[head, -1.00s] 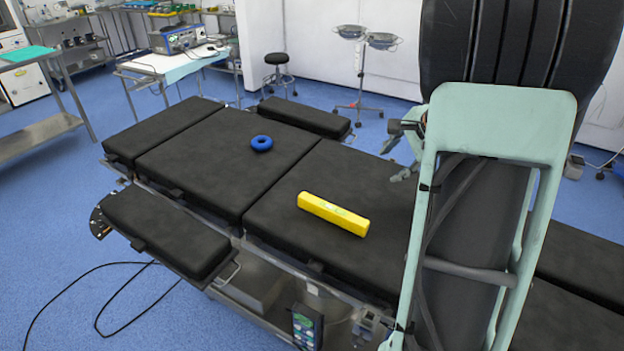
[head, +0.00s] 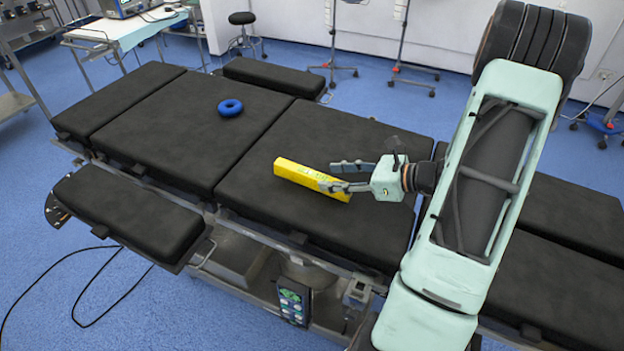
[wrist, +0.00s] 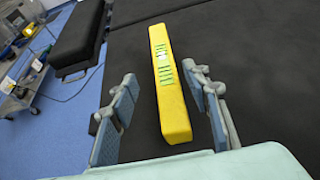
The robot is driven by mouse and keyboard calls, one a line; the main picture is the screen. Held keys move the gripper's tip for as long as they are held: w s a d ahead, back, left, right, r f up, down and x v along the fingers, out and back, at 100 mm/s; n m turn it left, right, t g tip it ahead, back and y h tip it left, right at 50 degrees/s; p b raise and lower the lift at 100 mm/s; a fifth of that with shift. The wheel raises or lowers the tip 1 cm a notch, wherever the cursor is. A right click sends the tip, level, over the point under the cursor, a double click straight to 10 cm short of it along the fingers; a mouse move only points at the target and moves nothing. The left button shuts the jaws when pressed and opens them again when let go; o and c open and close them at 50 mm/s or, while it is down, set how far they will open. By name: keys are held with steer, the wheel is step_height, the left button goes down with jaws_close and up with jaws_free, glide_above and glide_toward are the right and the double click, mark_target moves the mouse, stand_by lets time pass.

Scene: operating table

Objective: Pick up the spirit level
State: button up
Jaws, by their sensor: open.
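The spirit level is a yellow bar (head: 298,175) lying flat on the black operating table. It also shows in the wrist view (wrist: 165,75), with a green-and-white marked patch on its top. My gripper (head: 335,175) is at the near right end of the level. In the wrist view its open fingers (wrist: 162,110) stand on either side of the level's near end, with a gap on both sides. I cannot tell how high the fingertips are above the pad.
A blue ring (head: 230,107) lies on the table pad (head: 170,130), left of and behind the level. A side pad (head: 130,215) juts out at the near left. The pad around the level is otherwise clear.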

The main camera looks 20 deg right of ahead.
mark_target(317, 175)
steer(key=x, duration=0.7)
steer(key=shift+w+d+f, duration=0.1)
steer(key=shift+w+f, duration=0.1)
steer(key=shift+c, duration=0.5)
jaws_close()
